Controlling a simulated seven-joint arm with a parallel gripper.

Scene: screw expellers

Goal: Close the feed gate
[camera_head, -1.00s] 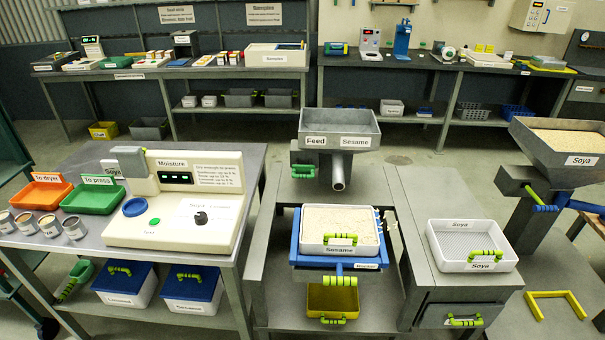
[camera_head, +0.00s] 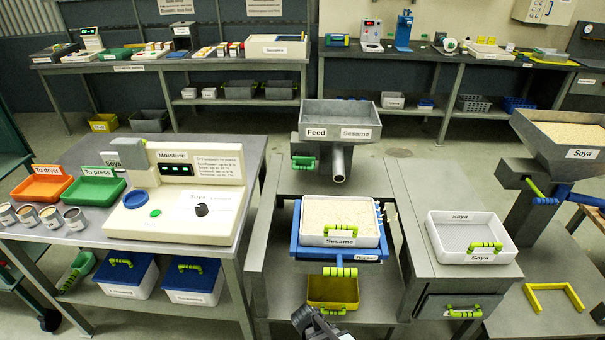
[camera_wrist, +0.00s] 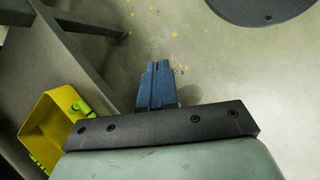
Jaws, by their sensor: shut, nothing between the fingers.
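The grey feed hopper labelled "Feed" and "Sesame" (camera_head: 339,120) stands at the centre of the head view, with a round spout below it. A grey block with a green handle (camera_head: 303,162) sits at the left under this hopper; I cannot tell the gate's position from here. My gripper (camera_head: 312,322) shows only partly at the bottom edge of the head view, well below and in front of the hopper. In the wrist view its blue-grey fingers (camera_wrist: 158,85) are together and empty above the floor. Neither gate nor hopper shows there.
A sesame tray (camera_head: 340,239) sits on a blue frame below the spout. A yellow bin (camera_head: 333,290) stands lower, near my gripper; it also shows in the wrist view (camera_wrist: 50,130). A soya tray (camera_head: 473,238) is right of it. The moisture meter bench (camera_head: 228,262) is left.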

